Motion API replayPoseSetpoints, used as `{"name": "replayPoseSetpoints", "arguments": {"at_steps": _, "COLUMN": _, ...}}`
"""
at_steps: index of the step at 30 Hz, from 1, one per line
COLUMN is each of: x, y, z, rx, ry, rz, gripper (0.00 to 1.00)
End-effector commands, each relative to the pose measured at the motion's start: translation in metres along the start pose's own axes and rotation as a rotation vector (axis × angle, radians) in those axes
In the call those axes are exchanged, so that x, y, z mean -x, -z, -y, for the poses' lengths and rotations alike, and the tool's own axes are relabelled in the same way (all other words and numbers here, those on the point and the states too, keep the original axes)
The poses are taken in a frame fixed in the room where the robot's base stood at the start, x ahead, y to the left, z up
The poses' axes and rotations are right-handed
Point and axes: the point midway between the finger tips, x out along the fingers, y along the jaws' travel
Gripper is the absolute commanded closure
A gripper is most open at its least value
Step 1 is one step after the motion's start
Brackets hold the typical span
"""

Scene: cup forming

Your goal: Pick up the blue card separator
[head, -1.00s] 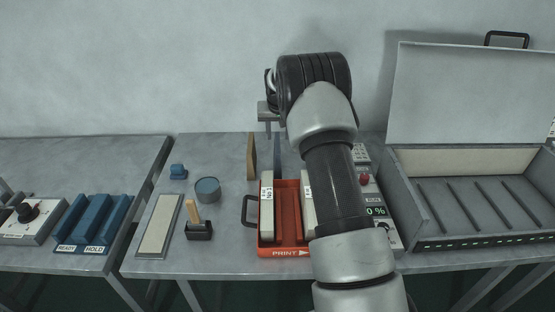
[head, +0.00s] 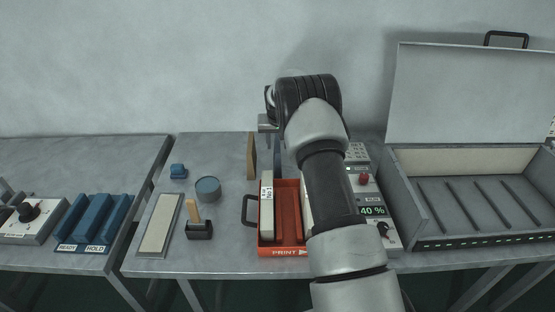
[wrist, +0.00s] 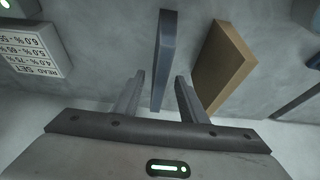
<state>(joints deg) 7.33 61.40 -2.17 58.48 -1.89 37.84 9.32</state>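The blue card separator (head: 278,153) is a thin upright slab at the back of the middle table. The arm hides part of it in the head view. In the wrist view the blue card separator (wrist: 164,50) rises between the two fingers of my gripper (wrist: 160,80). The fingers are open, one on each side, with a visible gap to it. In the head view my gripper (head: 268,126) is just above the slab's top.
A brown upright slab (head: 252,156) stands close beside the separator; the right-hand finger is near it in the wrist view (wrist: 224,68). A red tray (head: 282,251) with a pale block, a meter box (head: 376,211) reading 40 %, and a large open case (head: 470,240) lie around.

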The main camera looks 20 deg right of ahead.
Motion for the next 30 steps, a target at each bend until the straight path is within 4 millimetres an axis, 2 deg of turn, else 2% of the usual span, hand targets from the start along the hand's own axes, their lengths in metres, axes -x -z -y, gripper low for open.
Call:
{"name": "replayPoseSetpoints", "arguments": {"at_steps": 21, "x": -0.0039, "y": -0.0018, "z": 0.0001, "rx": 0.0, "ry": 0.0, "rz": 0.0, "gripper": 0.61}}
{"name": "replayPoseSetpoints", "arguments": {"at_steps": 28, "x": -0.0039, "y": -0.0017, "z": 0.0, "rx": 0.0, "ry": 0.0, "rz": 0.0, "gripper": 1.0}}
{"name": "replayPoseSetpoints", "arguments": {"at_steps": 30, "x": -0.0039, "y": -0.0017, "z": 0.0, "rx": 0.0, "ry": 0.0, "rz": 0.0, "gripper": 1.0}}
